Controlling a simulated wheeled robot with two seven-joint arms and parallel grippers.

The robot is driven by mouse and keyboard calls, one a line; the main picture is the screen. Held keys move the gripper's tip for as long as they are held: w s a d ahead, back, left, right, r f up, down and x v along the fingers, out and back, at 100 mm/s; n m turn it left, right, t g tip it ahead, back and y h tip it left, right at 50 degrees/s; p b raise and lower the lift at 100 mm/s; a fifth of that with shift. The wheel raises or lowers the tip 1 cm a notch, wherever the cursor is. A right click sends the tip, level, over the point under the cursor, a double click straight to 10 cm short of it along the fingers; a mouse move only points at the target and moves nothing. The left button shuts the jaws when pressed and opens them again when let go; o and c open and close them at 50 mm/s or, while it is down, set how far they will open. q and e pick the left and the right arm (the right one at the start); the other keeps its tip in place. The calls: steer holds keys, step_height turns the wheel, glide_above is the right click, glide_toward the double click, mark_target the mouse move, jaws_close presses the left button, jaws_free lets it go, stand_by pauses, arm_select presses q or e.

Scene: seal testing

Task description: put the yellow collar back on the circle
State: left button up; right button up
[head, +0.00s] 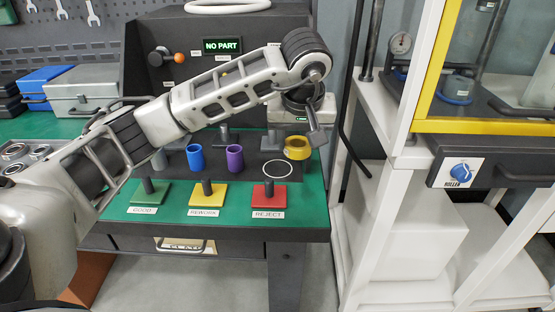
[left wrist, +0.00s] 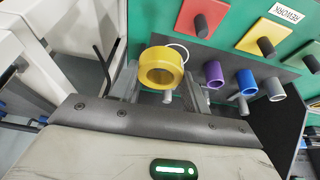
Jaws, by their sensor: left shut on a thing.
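The yellow collar (head: 296,154) is a short thick ring, upright with its opening facing up. My left gripper (head: 312,138) is shut on it, at the right end of the green bench. In the left wrist view the collar (left wrist: 160,53) sits between the two fingers. The circle (head: 278,168) is a thin white outline on a dark mat. In the head view it lies just left of and nearer than the collar. In the left wrist view the circle (left wrist: 178,46) is partly hidden behind the collar. How high the collar is held is hard to tell. My right gripper is out of view.
A blue cup (head: 195,158) and a purple cup (head: 234,158) stand left of the circle, with a grey one beside them. Green, yellow and red (head: 269,196) plates with dark pegs line the front. A dark tester panel (head: 222,70) reading NO PART stands behind.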

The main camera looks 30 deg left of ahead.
arm_select(q)
steer(key=w+a+f, duration=0.2)
steer(key=a, duration=0.2)
glide_above(277, 167)
steer(key=s+d, duration=0.1)
steer(key=f, duration=0.5)
steer(key=shift+s+d+f, duration=0.1)
steer(key=shift+s+d, duration=0.05)
steer(key=shift+d, duration=0.05)
steer(key=f, duration=0.3)
steer(key=shift+a+f, duration=0.15)
steer(key=shift+a, duration=0.15)
steer(key=shift+w+f, duration=0.2)
steer(key=shift+f, duration=0.05)
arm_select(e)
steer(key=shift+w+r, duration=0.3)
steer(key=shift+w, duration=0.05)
arm_select(q)
steer(key=shift+f, duration=0.15)
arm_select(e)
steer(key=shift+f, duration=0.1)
arm_select(q)
steer(key=o, duration=1.4)
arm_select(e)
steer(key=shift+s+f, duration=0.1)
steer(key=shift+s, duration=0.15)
